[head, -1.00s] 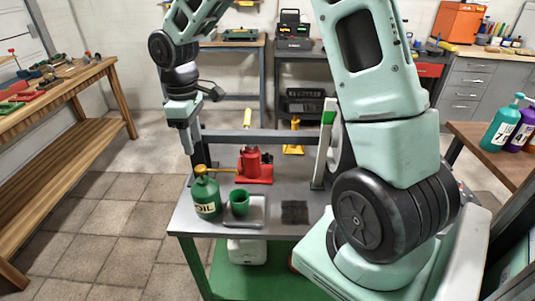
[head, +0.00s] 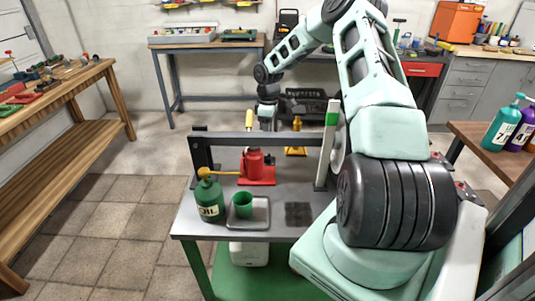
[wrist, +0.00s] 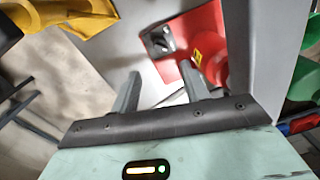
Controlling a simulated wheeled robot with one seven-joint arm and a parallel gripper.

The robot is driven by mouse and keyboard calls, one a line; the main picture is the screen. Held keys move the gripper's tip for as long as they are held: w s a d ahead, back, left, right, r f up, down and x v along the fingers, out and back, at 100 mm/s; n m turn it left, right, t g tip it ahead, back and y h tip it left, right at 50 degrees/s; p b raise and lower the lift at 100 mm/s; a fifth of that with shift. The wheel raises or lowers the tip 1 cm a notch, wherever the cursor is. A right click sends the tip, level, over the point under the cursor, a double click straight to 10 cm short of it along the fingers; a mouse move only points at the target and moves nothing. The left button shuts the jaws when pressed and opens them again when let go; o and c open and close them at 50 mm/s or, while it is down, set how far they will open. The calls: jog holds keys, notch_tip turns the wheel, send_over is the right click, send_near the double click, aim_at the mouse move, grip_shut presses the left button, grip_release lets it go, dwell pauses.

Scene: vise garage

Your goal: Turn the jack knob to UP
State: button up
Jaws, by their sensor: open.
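The red jack (head: 254,168) stands on the grey bench, behind the green cup. It also fills the upper middle of the wrist view (wrist: 213,40), where a yellow label shows on it. A small grey metal fitting (wrist: 158,42) sits by the red body and may be the knob; its setting cannot be read. My gripper (head: 267,124) is above and behind the jack, near the crossbar, pointing down. In the wrist view my gripper (wrist: 160,90) has its two fingers apart with nothing between them. It is apart from the jack.
A grey crossbar (head: 220,140) spans the bench and runs close beside my fingers in the wrist view (wrist: 250,55). A yellow jack (head: 296,150) stands behind. A green oil can (head: 209,200), a green cup (head: 243,204) on a tray and a dark mat (head: 298,213) are in front.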

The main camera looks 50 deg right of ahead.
aim_at(268, 158)
jog(key=f, duration=0.7)
jog(key=f+p, duration=0.1)
jog(key=f, duration=0.2)
jog(key=shift+s+a+f, duration=0.1)
jog(key=shift+a+f, duration=0.15)
jog(key=shift+f, duration=0.05)
jog(key=c, duration=1)
